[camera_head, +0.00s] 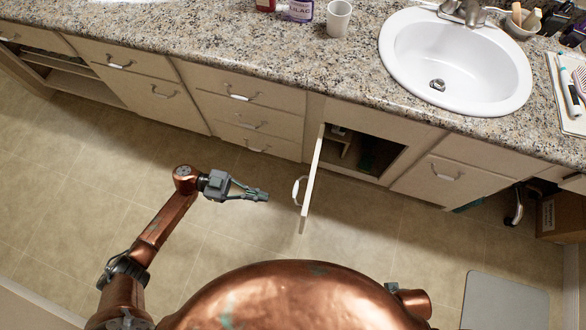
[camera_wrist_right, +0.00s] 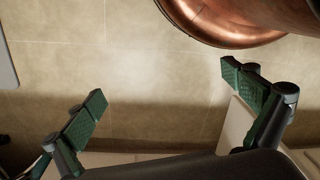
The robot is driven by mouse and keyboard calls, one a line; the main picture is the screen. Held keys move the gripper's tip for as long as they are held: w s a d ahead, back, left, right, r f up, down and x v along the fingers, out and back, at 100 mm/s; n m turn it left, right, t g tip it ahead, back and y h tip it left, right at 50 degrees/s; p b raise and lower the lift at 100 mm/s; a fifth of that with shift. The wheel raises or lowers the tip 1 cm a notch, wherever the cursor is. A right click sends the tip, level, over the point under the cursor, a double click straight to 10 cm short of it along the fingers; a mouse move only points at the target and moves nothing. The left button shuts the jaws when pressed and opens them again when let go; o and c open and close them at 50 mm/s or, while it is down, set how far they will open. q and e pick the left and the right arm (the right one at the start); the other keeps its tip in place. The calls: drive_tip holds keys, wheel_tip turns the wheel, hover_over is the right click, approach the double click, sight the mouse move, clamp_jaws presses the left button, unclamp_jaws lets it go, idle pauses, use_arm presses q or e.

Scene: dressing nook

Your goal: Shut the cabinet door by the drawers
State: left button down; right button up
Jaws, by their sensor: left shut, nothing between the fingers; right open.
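The cabinet door (camera_head: 312,176) stands open beside the drawers, swung out from the cabinet under the sink. Its white handle (camera_head: 298,190) is on the side that faces left. The dark cabinet opening (camera_head: 368,152) is to the right of the door. My left gripper (camera_head: 264,196) is shut and empty, a short gap to the left of the handle and not touching it. My right gripper (camera_wrist_right: 165,95) is open and empty above the tiled floor in the right wrist view; it is not seen in the head view.
Closed drawers (camera_head: 248,115) stand left of the door. The granite counter (camera_head: 240,50) carries a sink (camera_head: 457,60), a cup (camera_head: 338,18) and bottles. Another cabinet at far left stands open. A grey mat (camera_head: 505,302) and a cardboard box (camera_head: 562,218) are at right. Floor left of the door is clear.

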use_arm(q)
drive_tip(key=b+x, duration=0.2)
drive_tip(key=x, duration=0.8)
drive_tip(key=shift+d+b, duration=0.3)
use_arm(e)
drive_tip(key=w+a+f+t+y, duration=0.1)
drive_tip(key=w+a+f+t, duration=0.1)
drive_tip(key=w+f, duration=0.3)
drive_tip(key=shift+a+f, duration=0.35)
drive_tip(key=shift+a, duration=0.45)
use_arm(q)
drive_tip(key=shift+s, duration=0.1)
use_arm(e)
drive_tip(key=shift+s+r, duration=0.1)
drive_tip(key=shift+s, duration=0.05)
